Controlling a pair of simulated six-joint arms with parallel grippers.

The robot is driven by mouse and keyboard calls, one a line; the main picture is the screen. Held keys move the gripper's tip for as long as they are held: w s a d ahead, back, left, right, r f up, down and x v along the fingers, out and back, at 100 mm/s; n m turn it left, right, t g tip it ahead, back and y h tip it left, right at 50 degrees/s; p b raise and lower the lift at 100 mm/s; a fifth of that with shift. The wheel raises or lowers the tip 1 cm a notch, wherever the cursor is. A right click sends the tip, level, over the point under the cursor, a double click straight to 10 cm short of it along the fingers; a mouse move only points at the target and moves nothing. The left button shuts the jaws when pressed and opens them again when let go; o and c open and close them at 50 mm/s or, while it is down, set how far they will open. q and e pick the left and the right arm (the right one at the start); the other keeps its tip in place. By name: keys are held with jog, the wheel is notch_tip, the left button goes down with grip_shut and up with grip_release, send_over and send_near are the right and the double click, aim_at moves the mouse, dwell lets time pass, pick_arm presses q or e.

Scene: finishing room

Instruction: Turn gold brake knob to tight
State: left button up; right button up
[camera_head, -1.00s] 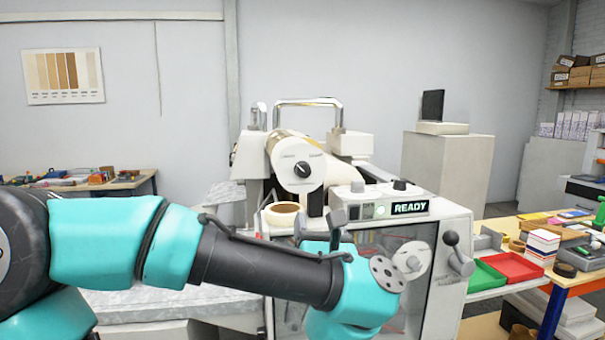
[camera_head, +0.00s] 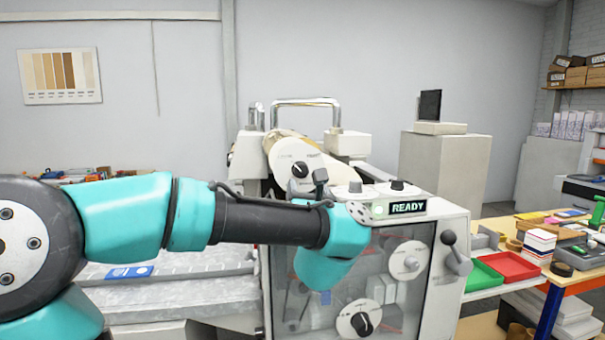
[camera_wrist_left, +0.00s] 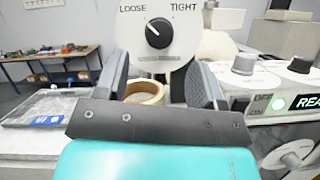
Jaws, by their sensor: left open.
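The brake knob (camera_wrist_left: 158,33) is a black pointer knob on a round white dial (camera_wrist_left: 180,50) marked LOOSE at left and TIGHT at right. Its white pointer line slants up and left, towards LOOSE. In the head view the knob (camera_head: 300,169) sits on the end of the gold roll at the top of the white machine. My left gripper (camera_wrist_left: 159,65) is open and empty, its fingers low and to either side of the knob in the wrist view. In the head view my left gripper (camera_head: 320,181) is just below and right of the dial. My right gripper is not in view.
A tan ring (camera_wrist_left: 144,91) shows between my fingers. The control panel with the READY display (camera_head: 408,207) is right of my gripper. Other knobs (camera_head: 360,323) and a ball-ended lever (camera_head: 449,239) are on the machine's front. Parts trays (camera_head: 512,266) stand at right.

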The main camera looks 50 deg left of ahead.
aim_at(302, 171)
pick_arm(q)
jog(key=x, duration=0.7)
jog(key=c, duration=0.9)
